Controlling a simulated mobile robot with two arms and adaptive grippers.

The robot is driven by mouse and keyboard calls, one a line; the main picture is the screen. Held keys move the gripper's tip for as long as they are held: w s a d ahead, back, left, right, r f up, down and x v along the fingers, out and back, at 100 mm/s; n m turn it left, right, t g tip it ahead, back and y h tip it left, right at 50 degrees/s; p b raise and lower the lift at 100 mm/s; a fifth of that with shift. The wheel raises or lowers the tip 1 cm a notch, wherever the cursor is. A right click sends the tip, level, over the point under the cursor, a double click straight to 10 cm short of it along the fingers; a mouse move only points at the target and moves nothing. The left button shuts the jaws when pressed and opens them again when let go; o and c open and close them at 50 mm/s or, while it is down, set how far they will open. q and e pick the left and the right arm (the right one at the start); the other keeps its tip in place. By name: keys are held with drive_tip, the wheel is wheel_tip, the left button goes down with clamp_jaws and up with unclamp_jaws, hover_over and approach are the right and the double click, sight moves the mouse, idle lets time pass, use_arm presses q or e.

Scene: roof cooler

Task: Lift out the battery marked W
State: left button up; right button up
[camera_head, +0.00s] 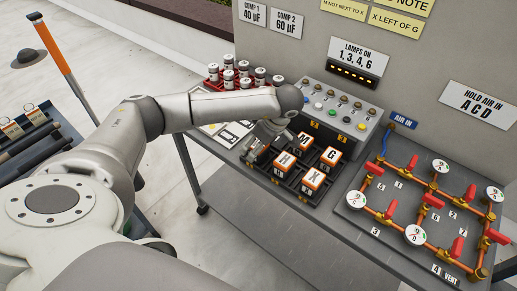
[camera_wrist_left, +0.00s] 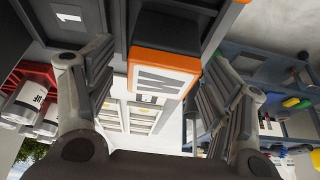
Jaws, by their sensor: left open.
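The battery tray (camera_head: 288,184) on the bench holds several orange, white and black batteries. Batteries marked M (camera_head: 305,139), G (camera_head: 331,156) and X (camera_head: 314,179) are readable. The front-left battery (camera_head: 285,161) has a letter too small to read surely. My left gripper (camera_head: 258,148) is at the tray's left side, partly hidden by its own arm. In the left wrist view its fingers (camera_wrist_left: 165,105) are open, one on each side of a battery (camera_wrist_left: 163,72) with an orange band and a white label. Its letter looks like a W or M. My right gripper is out of view.
A red rack of white cylinders (camera_head: 245,78) stands behind my left arm. A switch box (camera_head: 338,112) with buttons is behind the tray. A pipe panel (camera_head: 425,210) with red valves and gauges lies to the right. The bench front (camera_head: 270,215) is clear.

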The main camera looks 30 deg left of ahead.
use_arm(q)
drive_tip(key=c, duration=1.3)
